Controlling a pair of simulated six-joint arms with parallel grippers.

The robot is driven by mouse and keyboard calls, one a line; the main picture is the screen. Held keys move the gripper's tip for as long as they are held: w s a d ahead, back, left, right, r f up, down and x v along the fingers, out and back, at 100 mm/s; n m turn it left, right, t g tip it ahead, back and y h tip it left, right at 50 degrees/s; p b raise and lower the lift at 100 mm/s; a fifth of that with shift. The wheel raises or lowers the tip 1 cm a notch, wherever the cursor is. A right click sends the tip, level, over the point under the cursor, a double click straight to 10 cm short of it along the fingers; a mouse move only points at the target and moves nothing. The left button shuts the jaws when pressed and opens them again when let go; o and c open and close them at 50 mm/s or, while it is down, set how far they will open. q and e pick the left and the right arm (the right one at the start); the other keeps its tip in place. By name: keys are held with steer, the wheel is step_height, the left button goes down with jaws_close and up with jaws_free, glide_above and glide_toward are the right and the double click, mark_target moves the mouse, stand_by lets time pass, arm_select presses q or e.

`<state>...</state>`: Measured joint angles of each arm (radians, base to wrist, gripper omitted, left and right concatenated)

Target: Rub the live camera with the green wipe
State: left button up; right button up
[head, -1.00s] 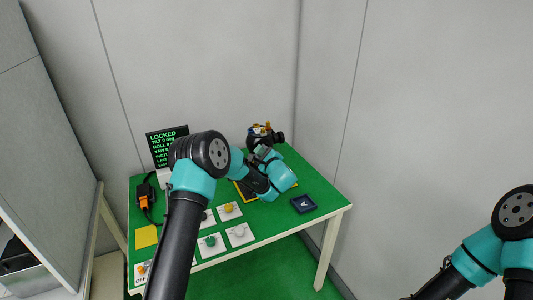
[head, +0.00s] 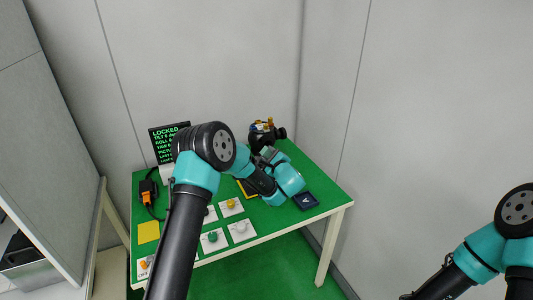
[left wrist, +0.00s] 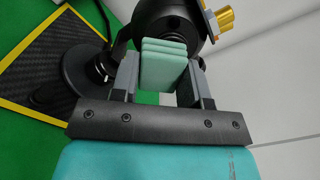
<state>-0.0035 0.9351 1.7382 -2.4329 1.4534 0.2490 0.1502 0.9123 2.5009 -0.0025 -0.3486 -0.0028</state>
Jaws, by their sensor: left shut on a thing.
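The live camera is a dark, round-bodied unit with yellow-gold parts (head: 265,133) on its gimbal at the back right of the green table. In the left wrist view its black body (left wrist: 176,22) fills the top. My left gripper (head: 267,154) reaches to the front of it. In the left wrist view the gripper (left wrist: 158,80) is shut on the green wipe, a pale green folded pad (left wrist: 160,62). The wipe's far end is at the camera's black body and appears to touch it. My right gripper is out of view; only arm links show at right.
A black screen with green text reading LOCKED (head: 166,140) stands at the back left. A black yellow-edged mat (left wrist: 30,75) lies beside the camera.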

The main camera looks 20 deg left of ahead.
arm_select(q)
steer(key=shift+v, duration=0.8)
steer(key=shift+v, duration=1.55)
